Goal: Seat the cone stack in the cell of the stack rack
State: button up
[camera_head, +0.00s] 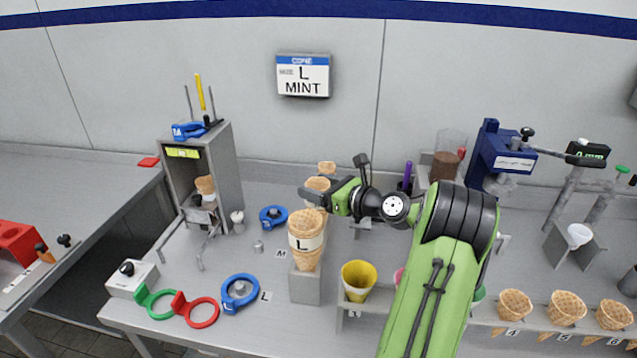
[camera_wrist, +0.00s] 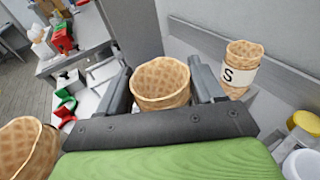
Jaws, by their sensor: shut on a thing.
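My gripper (camera_head: 318,194) is shut on a waffle cone stack (camera_head: 317,183). In the wrist view, the open round mouth of the held cone stack (camera_wrist: 160,84) sits between the two grey fingers of my gripper (camera_wrist: 163,88), and it looks upright. Its lower part is hidden behind the fingers and the front stack. The grey stack rack (camera_head: 305,286) stands at the middle of the table. A cone stack with an L band (camera_head: 306,232) sits in its front cell. I cannot tell whether the held stack touches the rack.
A cone stack with an S band (camera_wrist: 240,72) stands close beside one finger; its top (camera_head: 327,167) shows at the back. A yellow cup (camera_head: 358,280) stands right of the rack. Blue rings (camera_head: 239,292) lie to the left. A grey dispenser (camera_head: 201,170) stands further left.

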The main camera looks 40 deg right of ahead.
jog(key=o, duration=0.9)
jog(key=p+v, duration=0.3)
jog(key=v, duration=1.2)
jog(key=shift+s, duration=0.4)
